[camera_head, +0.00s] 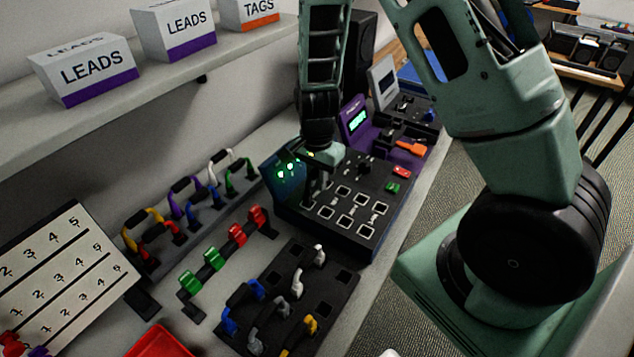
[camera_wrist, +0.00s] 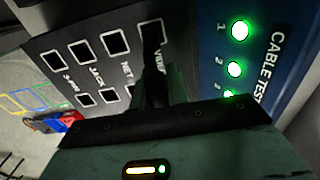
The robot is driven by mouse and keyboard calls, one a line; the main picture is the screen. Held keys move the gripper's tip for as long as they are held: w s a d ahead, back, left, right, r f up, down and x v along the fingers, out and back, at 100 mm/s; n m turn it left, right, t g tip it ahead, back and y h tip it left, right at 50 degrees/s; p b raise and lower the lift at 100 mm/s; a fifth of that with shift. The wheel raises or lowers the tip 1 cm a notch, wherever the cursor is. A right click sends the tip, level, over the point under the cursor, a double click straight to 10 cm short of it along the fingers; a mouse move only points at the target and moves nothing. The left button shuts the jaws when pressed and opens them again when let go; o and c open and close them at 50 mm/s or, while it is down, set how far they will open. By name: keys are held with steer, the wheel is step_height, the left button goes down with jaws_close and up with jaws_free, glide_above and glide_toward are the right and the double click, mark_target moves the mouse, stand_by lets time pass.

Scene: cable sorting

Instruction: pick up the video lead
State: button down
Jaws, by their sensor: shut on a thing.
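My gripper (camera_head: 314,188) is over the far left part of the black cable tester panel (camera_head: 345,228). In the wrist view its dark fingers (camera_wrist: 157,88) are shut on a dark thing at the socket marked VIDEO. I take this to be the video lead (camera_wrist: 152,38), but it is mostly hidden by the fingers, and its shape is unclear. It looks to touch the panel; I cannot tell whether it is seated. Several other white-framed sockets (camera_wrist: 112,42) stand empty. Green lamps (camera_wrist: 238,30) are lit on the tester's blue face.
Racks of coloured leads (camera_head: 205,190) stand left of the tester. A black holder board (camera_head: 300,275) with grey, blue and yellow plugs is in front. A purple device (camera_head: 357,117) stands behind. A numbered white board (camera_head: 60,270) and red bin (camera_head: 160,343) are at lower left.

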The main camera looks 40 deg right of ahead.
step_height(320, 180, up, 10)
steer(key=shift+f, duration=0.1)
step_height(320, 180, up, 3)
steer(key=p, duration=0.3)
stand_by(0.5)
